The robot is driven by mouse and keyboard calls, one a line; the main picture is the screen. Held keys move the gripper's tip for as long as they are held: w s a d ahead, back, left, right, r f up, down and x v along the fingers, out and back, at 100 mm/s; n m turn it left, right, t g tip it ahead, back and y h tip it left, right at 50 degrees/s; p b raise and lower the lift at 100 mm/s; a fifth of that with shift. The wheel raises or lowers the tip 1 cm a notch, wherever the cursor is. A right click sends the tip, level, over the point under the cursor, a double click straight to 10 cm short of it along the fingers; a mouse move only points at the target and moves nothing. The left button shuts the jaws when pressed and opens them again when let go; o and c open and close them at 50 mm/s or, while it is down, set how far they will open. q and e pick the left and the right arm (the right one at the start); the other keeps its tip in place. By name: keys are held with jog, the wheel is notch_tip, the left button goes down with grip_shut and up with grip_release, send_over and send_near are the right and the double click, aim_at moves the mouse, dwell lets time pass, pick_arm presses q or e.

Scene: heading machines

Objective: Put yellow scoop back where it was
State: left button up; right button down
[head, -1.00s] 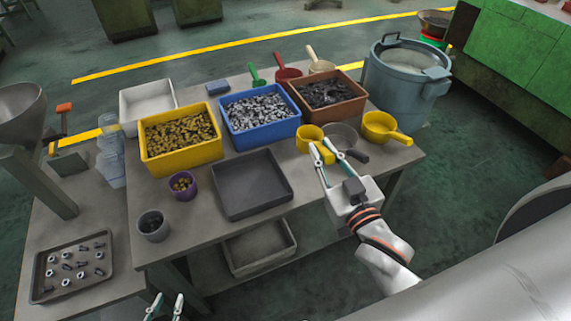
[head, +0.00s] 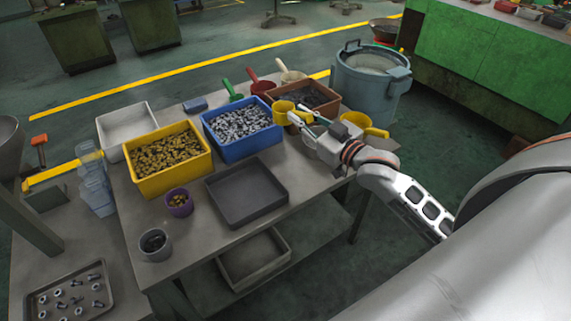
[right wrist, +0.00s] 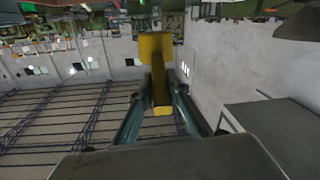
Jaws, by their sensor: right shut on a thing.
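My right gripper (head: 303,119) is shut on the handle of a yellow scoop (head: 284,107). In the head view the scoop overlaps the near corner of the brown bin (head: 325,107); its height above the table is hard to tell. In the right wrist view the yellow handle (right wrist: 161,92) lies between the two fingers, and the scoop's head (right wrist: 155,47) is beyond them. A second, larger yellow scoop (head: 362,124) lies at the table's right end, partly behind my right gripper. My left gripper is not in view.
A blue bin (head: 253,147) of metal parts and a yellow bin (head: 168,181) of brass-coloured parts stand left of the held scoop. An empty dark tray (head: 247,207) is nearer. Green (head: 233,91), red (head: 262,86) and cream (head: 291,75) scoops lie behind the bins. A grey pot (head: 370,90) stands right.

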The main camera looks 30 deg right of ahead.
jog(key=shift+w+d+r, duration=0.25)
jog(key=shift+w+d, duration=0.1)
jog(key=shift+d, duration=0.2)
notch_tip(320, 180, down, 20)
jog(key=b, duration=0.3)
jog(key=shift+r, duration=0.15)
jog(key=shift+b, duration=0.3)
jog(key=c, duration=2)
grip_release()
jog(key=shift+o, duration=0.4)
